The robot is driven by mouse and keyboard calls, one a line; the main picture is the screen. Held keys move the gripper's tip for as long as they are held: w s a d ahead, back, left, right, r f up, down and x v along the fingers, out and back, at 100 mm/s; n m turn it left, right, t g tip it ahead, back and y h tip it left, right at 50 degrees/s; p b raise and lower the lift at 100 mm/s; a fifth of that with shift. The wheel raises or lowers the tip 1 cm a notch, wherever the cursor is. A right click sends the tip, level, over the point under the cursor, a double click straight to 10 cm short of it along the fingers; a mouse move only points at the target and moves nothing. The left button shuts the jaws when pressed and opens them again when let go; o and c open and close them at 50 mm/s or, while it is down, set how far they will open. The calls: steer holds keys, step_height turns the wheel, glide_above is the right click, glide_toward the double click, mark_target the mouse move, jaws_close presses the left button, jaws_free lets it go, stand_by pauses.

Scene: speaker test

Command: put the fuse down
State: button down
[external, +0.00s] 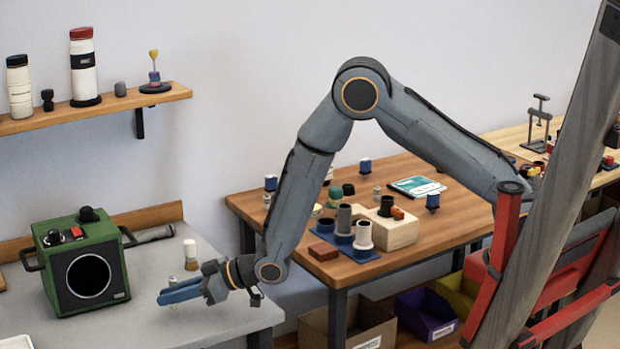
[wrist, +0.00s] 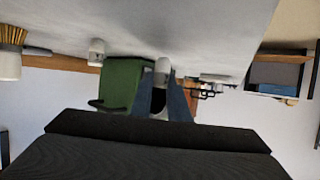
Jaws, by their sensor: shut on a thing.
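My gripper (external: 180,291) has blue fingers and hangs low over the grey bench (external: 232,312), to the right of the green speaker box. It is shut on a small pale cylinder, which I take as the fuse (external: 173,306). In the wrist view, which is upside down, the fuse (wrist: 162,68) shows as a pale grey end between the fingers (wrist: 172,95). I cannot tell whether it touches the bench.
The green speaker box (external: 85,262) with a round dark cone stands left of my gripper. A white-topped brush-like thing (external: 190,252) stands close behind. A wooden table (external: 400,170) with several parts is at the right.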

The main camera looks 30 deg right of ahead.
steer(key=shift+f, duration=0.8)
steer(key=shift+f, duration=0.15)
steer(key=c, duration=1.7)
jaws_free()
steer(key=shift+d+r, duration=0.1)
steer(key=shift+r, duration=0.1)
steer(key=b+v, duration=0.1)
steer(key=v, duration=1.1)
steer(key=shift+f, duration=0.15)
